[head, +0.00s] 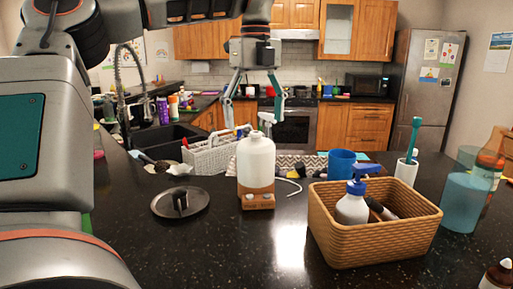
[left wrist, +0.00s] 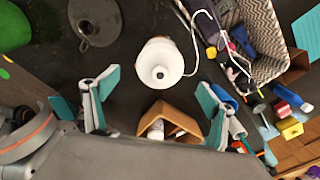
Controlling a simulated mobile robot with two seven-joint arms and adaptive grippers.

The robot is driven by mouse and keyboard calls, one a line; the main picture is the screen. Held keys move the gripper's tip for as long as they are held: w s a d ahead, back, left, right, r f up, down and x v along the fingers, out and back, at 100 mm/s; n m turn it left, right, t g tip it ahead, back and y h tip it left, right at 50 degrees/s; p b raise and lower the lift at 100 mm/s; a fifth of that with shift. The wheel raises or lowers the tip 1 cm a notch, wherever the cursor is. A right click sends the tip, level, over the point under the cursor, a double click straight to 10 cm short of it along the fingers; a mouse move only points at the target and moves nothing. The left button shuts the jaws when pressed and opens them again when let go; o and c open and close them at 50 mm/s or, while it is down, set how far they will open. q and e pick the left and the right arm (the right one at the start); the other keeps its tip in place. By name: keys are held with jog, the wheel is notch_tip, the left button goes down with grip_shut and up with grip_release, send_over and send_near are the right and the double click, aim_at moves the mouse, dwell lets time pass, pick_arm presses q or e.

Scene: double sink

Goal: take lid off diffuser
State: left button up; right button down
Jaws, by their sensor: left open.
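The diffuser has a tall white bottle-shaped lid (head: 256,163) on a brown wooden base (head: 257,198). It stands upright on the dark counter, with the lid resting on the base. The left wrist view shows the white lid (left wrist: 160,62) from above, with a small hole in its top. My left gripper (head: 253,105) is open and empty, above and behind the diffuser in the head view. Its spread teal fingers (left wrist: 156,108) also show in the left wrist view, apart from the lid. My right gripper is not in view.
A woven basket (head: 375,248) with a spray bottle stands at right. A dark round disc (head: 180,203) lies at left. Behind are a white basket (head: 208,160), a blue cup (head: 341,164) and the sink. A white cable (head: 290,187) lies beside the diffuser.

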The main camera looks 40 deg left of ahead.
aim_at(255, 132)
pick_arm(q)
notch_tip(255, 132, down, 6)
jog(key=shift+a+f, duration=0.1)
jog(key=shift+f, duration=0.1)
jog(key=c, duration=1.2)
